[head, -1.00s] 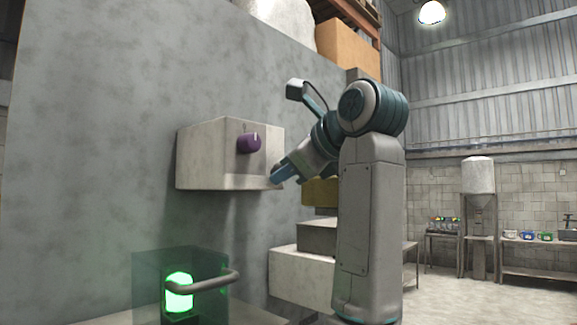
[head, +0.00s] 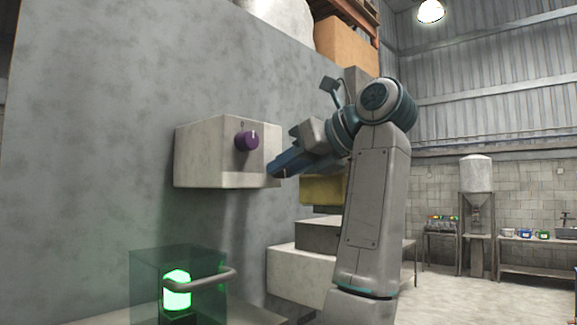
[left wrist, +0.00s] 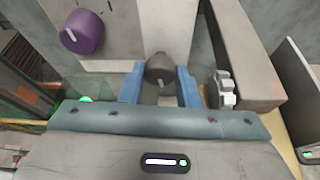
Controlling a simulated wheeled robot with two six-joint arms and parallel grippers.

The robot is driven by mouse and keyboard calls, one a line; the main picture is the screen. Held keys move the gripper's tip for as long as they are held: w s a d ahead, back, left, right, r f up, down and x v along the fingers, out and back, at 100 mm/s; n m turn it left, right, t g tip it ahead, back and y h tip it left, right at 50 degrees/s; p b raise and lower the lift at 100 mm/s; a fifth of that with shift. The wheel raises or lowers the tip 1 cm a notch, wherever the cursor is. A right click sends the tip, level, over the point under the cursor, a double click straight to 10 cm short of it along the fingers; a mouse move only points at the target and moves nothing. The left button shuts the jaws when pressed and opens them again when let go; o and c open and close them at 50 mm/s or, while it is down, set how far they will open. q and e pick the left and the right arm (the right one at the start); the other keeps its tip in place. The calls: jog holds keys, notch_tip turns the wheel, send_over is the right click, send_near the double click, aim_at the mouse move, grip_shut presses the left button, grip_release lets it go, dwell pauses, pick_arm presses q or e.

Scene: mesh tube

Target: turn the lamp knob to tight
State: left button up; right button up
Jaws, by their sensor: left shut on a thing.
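A pale box (head: 205,155) on the grey wall carries a purple knob (head: 246,141). The purple knob also shows at the upper left of the left wrist view (left wrist: 82,31), with a white pointer line. My left gripper (head: 276,171) is at the right side of the box's front. In the left wrist view its blue fingers (left wrist: 159,88) are shut on a dark grey knob (left wrist: 158,67), which has a pale mark. In the head view the gripper hides the grey knob. A green lamp (head: 177,290) glows below. I cannot tell which knob is the lamp's.
A see-through case (head: 146,275) surrounds the lamp, with a grey handle (head: 205,283) in front. Stacked blocks (head: 300,275) stand right of the wall, near my arm. Benches and a tank (head: 476,175) are far off at the right.

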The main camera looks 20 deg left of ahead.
pick_arm(q)
jog(key=shift+f, duration=0.1)
dwell(0.3)
jog(key=o, duration=0.9)
jog(key=shift+o, duration=0.4)
